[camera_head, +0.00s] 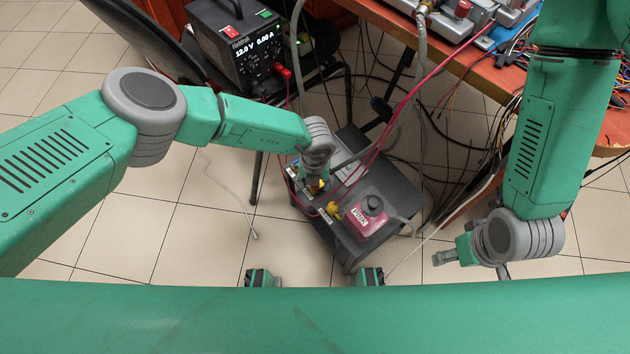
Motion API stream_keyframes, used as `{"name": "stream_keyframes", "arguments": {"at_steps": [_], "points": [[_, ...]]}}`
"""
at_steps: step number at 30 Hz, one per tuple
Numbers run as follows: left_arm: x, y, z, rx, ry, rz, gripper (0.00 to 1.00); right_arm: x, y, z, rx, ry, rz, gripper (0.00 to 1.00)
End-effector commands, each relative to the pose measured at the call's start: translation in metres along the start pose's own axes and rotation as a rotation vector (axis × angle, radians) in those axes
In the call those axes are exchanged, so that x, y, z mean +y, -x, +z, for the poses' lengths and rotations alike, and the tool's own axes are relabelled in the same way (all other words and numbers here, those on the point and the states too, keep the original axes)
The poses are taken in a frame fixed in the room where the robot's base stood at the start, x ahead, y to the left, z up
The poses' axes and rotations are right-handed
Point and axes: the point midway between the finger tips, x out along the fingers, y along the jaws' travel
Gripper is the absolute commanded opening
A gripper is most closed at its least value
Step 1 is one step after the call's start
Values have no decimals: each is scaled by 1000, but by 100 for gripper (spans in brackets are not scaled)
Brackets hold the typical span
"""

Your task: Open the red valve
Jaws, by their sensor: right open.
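No red valve can be picked out with certainty. A small red knob (463,9) sits on the grey metal equipment (490,20) at the top right. A black cart (385,195) stands in the middle, carrying a pinkish-red container (365,217) with a black cap and small yellow parts (332,208). My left gripper (314,185) points down over the cart's left part, close to the yellow parts; its fingers are mostly hidden by the wrist. My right gripper (440,257) is open and empty, right of the cart and well away from the red knob.
A black power supply (240,45) with a lit display stands at the upper left. Red wires and grey hoses (421,70) run between the wooden table (470,65) and the cart. Dark cables lie under the table. The tiled floor (200,235) at lower left is mostly clear.

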Motion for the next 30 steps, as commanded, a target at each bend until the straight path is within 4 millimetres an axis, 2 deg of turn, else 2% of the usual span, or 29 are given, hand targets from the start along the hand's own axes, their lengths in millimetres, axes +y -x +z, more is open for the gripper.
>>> {"name": "stream_keyframes", "arguments": {"at_steps": [8, 11, 22, 25, 30], "points": [[0, 7, 1, 0, -1, 0, 43, 0, 1, 2, 2, 0, 0, 58], [0, 21, 1, -1, -2, 0, 43, 0, 1, 2, 3, 0, 0, 58], [0, 96, 1, -2, -3, 0, 43, 0, 1, 1, 3, 0, 0, 58], [0, 109, 1, 0, -1, 0, 43, 0, 1, 1, 3, 0, 0, 58], [0, 118, 0, 2, 0, 1, 43, 0, 1, 1, 3, 0, 0, 58]]}}
